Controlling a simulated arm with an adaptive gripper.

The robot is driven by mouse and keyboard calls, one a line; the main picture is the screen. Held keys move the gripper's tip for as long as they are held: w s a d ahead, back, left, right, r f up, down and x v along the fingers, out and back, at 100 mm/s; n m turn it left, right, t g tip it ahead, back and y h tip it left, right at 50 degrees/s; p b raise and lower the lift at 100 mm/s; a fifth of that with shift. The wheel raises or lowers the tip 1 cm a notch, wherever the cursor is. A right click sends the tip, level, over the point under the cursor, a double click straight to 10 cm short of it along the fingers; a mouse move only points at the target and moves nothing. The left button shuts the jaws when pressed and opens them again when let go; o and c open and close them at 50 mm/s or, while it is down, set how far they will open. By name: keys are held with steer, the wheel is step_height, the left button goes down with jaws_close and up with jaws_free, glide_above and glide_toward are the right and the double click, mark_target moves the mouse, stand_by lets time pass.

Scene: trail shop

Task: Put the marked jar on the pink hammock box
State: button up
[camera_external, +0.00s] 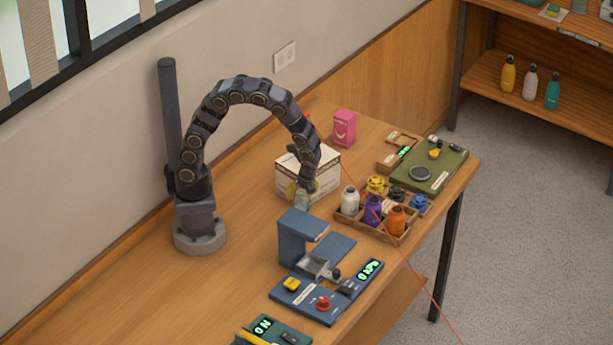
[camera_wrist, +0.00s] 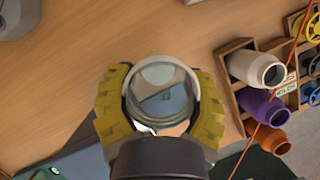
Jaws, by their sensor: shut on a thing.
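A small clear jar (camera_external: 302,200) with a pale grey look is held upright in my gripper (camera_external: 301,189), in front of the white carton. In the wrist view the round jar (camera_wrist: 162,88) sits between the two yellow finger pads of my gripper (camera_wrist: 160,105), which are shut on its sides. I cannot tell whether its bottom touches the table, and no mark on it is readable. The pink hammock box (camera_external: 344,127) stands upright at the back of the table, beyond the carton and to the upper right of my gripper.
The white carton (camera_external: 318,178) stands close behind my gripper. A wooden tray (camera_external: 350,222) with bottles and spools is to the right. A blue device (camera_external: 296,236) stands in front, and a green panel (camera_external: 432,172) lies at the right end. A thin red line crosses the scene.

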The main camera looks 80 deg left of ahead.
steer(key=shift+r, duration=0.4)
steer(key=w+a+r+m+t, duration=0.1)
steer(key=w+a+r+m, duration=0.15)
steer(key=w+a, duration=0.4)
steer(key=w+a+r+m+t, duration=0.1)
steer(key=w+a+r+m, duration=0.1)
steer(key=w+a+r, duration=0.45)
steer(key=s+a+r+m+t, duration=0.1)
steer(key=a+r+m, duration=0.2)
steer(key=a, duration=0.8)
steer(key=a+r+m+t, duration=0.1)
steer(key=a+r+m, duration=0.15)
steer(key=a, duration=0.75)
glide_above(345, 114)
steer(key=shift+h, duration=0.3)
steer(key=shift+f, duration=6.15)
steer(key=shift+f, duration=0.15)
